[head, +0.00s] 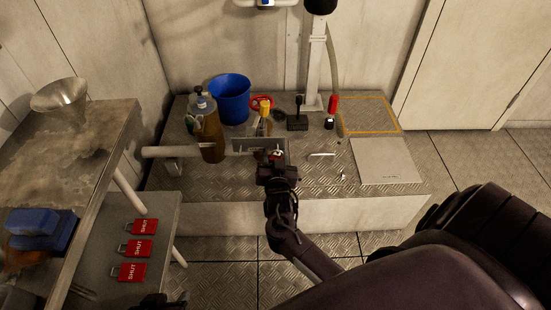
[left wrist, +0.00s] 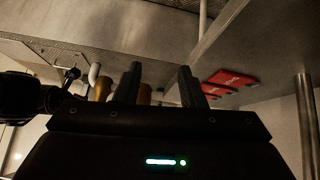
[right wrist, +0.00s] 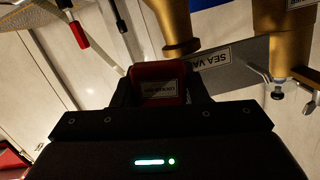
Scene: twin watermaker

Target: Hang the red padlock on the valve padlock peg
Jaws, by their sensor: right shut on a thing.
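My right gripper (head: 277,168) is shut on the red padlock (head: 277,154), just in front of the valve's label plate (head: 245,145). In the right wrist view the padlock (right wrist: 160,72) sits between the fingers, its pale label facing the camera. Its shackle cannot be made out. The plate (right wrist: 222,62) reads "SEA VA..." and lies just beyond, beside brass valve bodies (right wrist: 172,25). I cannot clearly identify the padlock peg. My left gripper (head: 163,301) is at the lower edge of the head view; its fingers (left wrist: 160,88) are apart and empty.
Red SHUT tags (head: 139,248) lie on the low shelf at left. A blue bucket (head: 229,98) and a brown bottle (head: 210,140) stand left of the valve. A pale panel (head: 385,162) lies at right. A metal table (head: 75,150) with a funnel (head: 60,95) stands at left.

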